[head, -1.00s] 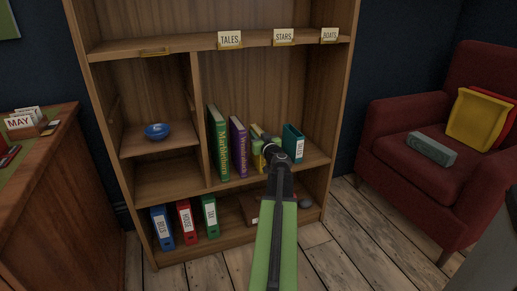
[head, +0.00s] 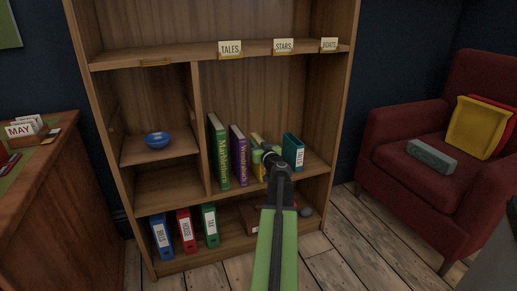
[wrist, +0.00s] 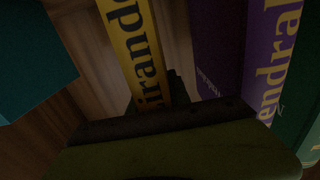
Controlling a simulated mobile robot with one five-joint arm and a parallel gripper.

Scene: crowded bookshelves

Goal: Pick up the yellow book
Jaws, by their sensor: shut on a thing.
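The yellow book (head: 257,138) stands upright on the middle shelf, between the purple book and the teal binder. My gripper (head: 262,153) is shut on it from the front and hides much of its spine. In the wrist view the yellow spine (wrist: 135,45) runs down between my dark jaws, with black letters reading "irand" in part. The book's base looks close to the shelf; I cannot tell whether it is lifted.
A purple book (head: 239,155) and a green book (head: 218,150) stand to the left. A teal binder (head: 293,152) stands close on the right. The shelf board above (head: 200,55) carries label cards. Coloured binders (head: 185,230) stand on the bottom shelf.

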